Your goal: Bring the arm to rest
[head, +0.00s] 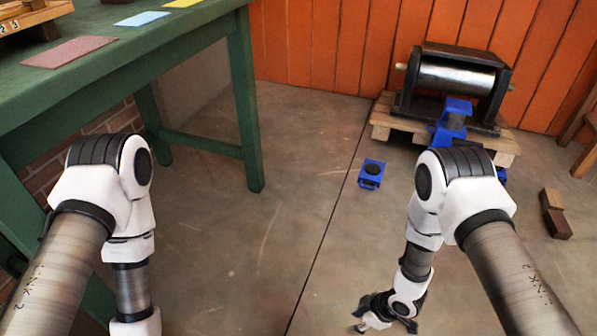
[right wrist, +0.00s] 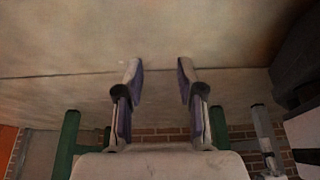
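My right arm (head: 432,225) comes in from the right and hangs down over the floor. My right gripper (head: 386,314) is low near the bottom edge of the head view, over bare floor and away from any object. In the right wrist view its two fingers (right wrist: 160,75) stand apart with nothing between them, so it is open and empty. My left arm (head: 128,225) hangs down beside the green table. Its gripper is below the head view's bottom edge and cannot be seen.
A green table (head: 150,42) with coloured sheets stands at the left. The middle floor is clear.

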